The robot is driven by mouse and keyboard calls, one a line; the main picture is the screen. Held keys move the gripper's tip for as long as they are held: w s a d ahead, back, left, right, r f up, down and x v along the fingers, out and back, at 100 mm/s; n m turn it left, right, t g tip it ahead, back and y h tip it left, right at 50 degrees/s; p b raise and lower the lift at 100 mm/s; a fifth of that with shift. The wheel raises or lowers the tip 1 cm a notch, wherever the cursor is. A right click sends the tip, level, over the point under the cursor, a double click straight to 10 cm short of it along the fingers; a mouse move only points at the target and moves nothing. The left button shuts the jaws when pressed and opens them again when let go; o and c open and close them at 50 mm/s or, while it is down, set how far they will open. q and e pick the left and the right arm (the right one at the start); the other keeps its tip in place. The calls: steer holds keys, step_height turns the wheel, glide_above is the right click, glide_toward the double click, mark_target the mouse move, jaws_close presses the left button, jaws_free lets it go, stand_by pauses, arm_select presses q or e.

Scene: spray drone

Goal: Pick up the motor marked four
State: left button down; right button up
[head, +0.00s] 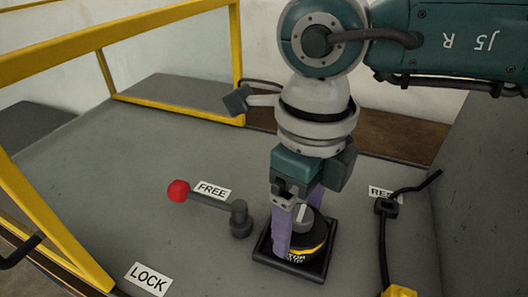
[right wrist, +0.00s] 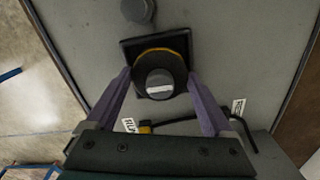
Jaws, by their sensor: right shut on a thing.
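My right gripper (head: 298,232) reaches down from above with its two purple fingers on either side of a round black piece (head: 317,240) with a grey knob top, a white bar and a yellow band. It is shut on this piece, which sits upright in a square black tray (head: 290,266). Part of the band's lettering is hidden by a finger, and I can read no number on it. In the right wrist view the piece (right wrist: 160,82) lies between the fingertips of the gripper (right wrist: 160,75). My left gripper is not in view.
A lever with a red ball (head: 178,190) points to the FREE label (head: 212,191); the LOCK label (head: 148,279) is nearer. Yellow rails (head: 50,225) edge the grey table's left side.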

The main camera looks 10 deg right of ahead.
jaws_close()
steer(key=shift+r, duration=0.1)
